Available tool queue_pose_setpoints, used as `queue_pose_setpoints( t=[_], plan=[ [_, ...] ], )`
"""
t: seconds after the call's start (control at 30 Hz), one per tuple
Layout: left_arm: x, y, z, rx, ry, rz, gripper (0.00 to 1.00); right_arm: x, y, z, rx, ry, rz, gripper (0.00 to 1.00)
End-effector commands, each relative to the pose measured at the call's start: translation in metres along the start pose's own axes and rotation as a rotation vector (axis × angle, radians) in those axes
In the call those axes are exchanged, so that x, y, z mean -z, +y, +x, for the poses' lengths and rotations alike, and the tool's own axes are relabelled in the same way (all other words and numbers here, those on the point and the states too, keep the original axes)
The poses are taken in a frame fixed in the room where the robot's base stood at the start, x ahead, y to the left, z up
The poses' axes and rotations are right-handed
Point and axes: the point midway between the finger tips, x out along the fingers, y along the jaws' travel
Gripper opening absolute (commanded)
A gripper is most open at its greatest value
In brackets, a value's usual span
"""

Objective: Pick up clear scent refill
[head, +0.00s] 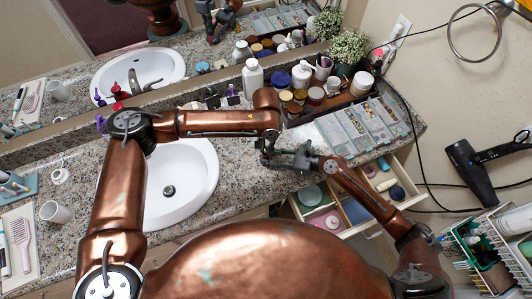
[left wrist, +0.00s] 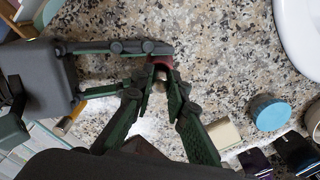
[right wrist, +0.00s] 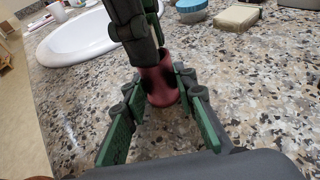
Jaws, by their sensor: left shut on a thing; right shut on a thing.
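A small reddish cylinder (right wrist: 160,86) with dark patches is held above the granite counter; it also shows in the left wrist view (left wrist: 160,62). My left gripper (left wrist: 160,84) is shut on it from above. My right gripper (right wrist: 158,92) is shut on the same cylinder from the side. In the head view the left gripper (head: 267,148) and right gripper (head: 273,158) meet right of the basin, and hide the cylinder there. I cannot tell whether this cylinder is the clear scent refill, and I make out no other refill for certain.
The white basin (head: 181,185) is left of the grippers. A teal-lidded jar (left wrist: 270,112) and a beige block (left wrist: 216,131) stand nearby. Jars and bottles line the mirror. A compartment tray (head: 340,133) lies right. Open drawers (head: 343,233) jut out below. The counter between is clear.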

Motion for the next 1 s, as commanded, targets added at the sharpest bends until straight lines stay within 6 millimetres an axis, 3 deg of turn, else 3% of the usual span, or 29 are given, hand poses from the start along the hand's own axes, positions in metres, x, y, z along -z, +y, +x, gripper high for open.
queue_pose_setpoints(
  t=[0.27, 0.7, 1.0],
  plan=[
    [0.001, 0.000, -0.006, 0.001, 0.001, 0.000, 0.03, 0.000, 0.000, 0.000, 0.000, 0.000, 0.000, 0.12],
    [0.000, 0.000, -0.083, 0.001, 0.001, 0.000, 0.03, 0.000, 0.000, 0.000, 0.000, 0.000, 0.000, 0.12],
    [0.000, 0.000, -0.101, 0.000, -0.001, 0.001, 0.03, 0.000, 0.000, 0.000, 0.000, 0.000, 0.000, 0.12]
  ],
)
